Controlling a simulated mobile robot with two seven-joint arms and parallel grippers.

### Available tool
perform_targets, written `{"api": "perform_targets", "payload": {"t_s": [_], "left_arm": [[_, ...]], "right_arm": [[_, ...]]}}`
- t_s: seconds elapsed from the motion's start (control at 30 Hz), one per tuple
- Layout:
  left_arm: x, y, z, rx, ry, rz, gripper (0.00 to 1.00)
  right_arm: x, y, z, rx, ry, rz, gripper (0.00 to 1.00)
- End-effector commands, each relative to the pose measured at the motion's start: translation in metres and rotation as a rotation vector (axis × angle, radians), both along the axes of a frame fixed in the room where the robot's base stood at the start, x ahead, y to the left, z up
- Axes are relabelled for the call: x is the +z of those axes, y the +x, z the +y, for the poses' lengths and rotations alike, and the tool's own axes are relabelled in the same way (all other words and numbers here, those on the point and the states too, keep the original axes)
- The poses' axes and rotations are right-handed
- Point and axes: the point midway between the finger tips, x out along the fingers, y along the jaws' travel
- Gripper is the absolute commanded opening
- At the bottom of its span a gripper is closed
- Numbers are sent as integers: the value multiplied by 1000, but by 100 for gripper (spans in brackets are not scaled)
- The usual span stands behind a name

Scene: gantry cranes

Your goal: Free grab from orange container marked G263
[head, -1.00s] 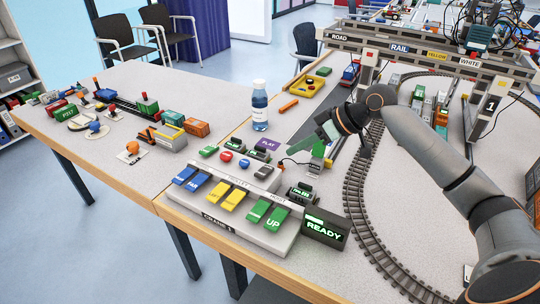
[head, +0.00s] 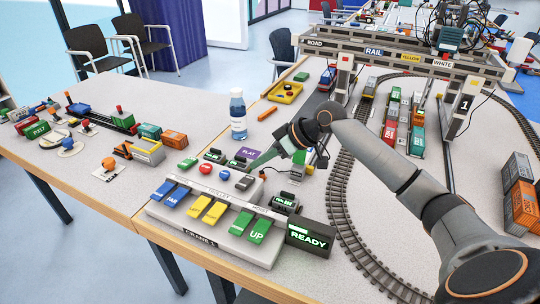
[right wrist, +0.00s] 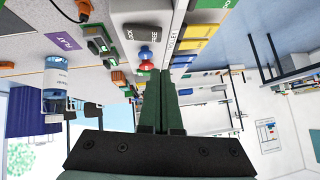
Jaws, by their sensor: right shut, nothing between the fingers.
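The crane control panel (head: 214,222) stands on the near table with blue, yellow and green levers. Behind the levers are a green button (head: 187,163), a red button (head: 205,169), a blue button (head: 224,174) and a dark switch (head: 244,182). My right gripper (head: 252,168) is shut and empty, its fingertips close to the dark switch; contact cannot be told. In the right wrist view its shut fingers (right wrist: 168,72) point at the panel beside the red button (right wrist: 146,64). Orange containers stand at right (head: 522,205) and on the left table (head: 173,139); I cannot read G263. My left gripper is out of view.
A display reading READY (head: 310,238) stands right of the panel. A blue-labelled bottle (head: 238,115) stands behind it. Curved track (head: 345,230) runs along the right. The gantry crane beam (head: 400,60) spans the back. Clear table lies left of the bottle.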

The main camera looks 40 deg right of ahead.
Motion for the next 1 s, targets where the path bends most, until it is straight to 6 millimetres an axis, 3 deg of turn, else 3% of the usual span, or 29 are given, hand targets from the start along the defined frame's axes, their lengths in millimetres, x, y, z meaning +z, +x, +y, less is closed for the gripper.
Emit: {"api": "perform_targets", "payload": {"t_s": [0.2,0.4,0.87,1.0], "left_arm": [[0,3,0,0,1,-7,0],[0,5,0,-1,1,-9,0],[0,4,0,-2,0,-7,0],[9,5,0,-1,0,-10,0]], "right_arm": [[-33,24,22,1,1,0,0],[-60,19,25,-1,-1,1,0],[-68,18,26,0,-1,-1,0],[-66,17,27,0,-25,-13,0]]}}
